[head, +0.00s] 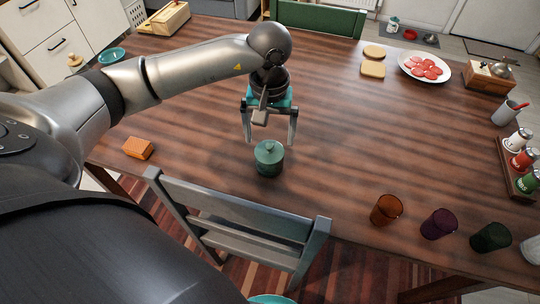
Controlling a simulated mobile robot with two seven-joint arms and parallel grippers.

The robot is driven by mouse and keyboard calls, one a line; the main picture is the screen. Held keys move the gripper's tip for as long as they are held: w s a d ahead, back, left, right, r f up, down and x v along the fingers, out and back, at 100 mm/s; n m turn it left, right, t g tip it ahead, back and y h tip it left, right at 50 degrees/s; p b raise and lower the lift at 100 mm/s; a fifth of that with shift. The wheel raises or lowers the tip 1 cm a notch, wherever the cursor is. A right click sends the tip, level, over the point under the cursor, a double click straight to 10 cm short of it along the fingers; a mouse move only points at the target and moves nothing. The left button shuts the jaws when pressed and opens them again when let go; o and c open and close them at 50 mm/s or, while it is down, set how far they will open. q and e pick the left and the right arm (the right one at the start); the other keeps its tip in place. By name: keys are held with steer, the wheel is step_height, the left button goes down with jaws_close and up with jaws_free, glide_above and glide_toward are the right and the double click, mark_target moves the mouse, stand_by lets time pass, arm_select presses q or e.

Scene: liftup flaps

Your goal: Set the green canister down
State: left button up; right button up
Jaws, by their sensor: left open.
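The green canister (269,159) stands upright on the wooden table (330,160), near its front edge behind the grey chair. Its lid with a small knob is on. My left gripper (269,141) is just above and around the top of the canister, with its two fingers spread wide and apart from it on both sides. My right gripper is not in view.
An orange block (137,148) lies to the left. A grey chair (235,215) stands at the front edge. Several cups, including an amber one (386,209), line the right front. A plate of red slices (424,66) is at the back right. The table's middle is clear.

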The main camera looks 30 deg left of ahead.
mark_target(269, 145)
arm_select(q)
step_height(269, 145, down, 3)
steer(key=shift+r, duration=0.15)
steer(key=f, duration=0.3)
steer(key=f+b, duration=0.1)
steer(key=shift+w+a+f, duration=0.15)
steer(key=shift+w+a, duration=0.1)
steer(key=shift+w, duration=0.1)
steer(key=shift+f, duration=0.3)
steer(key=c, duration=1.3)
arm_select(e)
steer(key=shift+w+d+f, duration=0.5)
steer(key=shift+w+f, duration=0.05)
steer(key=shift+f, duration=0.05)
arm_select(q)
step_height(269, 145, up, 19)
steer(key=p, duration=0.3)
steer(key=s+d+m, duration=0.1)
steer(key=d, duration=0.1)
steer(key=s+d+r+m, duration=0.1)
steer(key=s+d+m, duration=0.1)
steer(key=d, duration=0.1)
steer(key=s+d+m, duration=0.2)
steer(key=shift+d+r, duration=0.15)
steer(key=shift+d, duration=0.15)
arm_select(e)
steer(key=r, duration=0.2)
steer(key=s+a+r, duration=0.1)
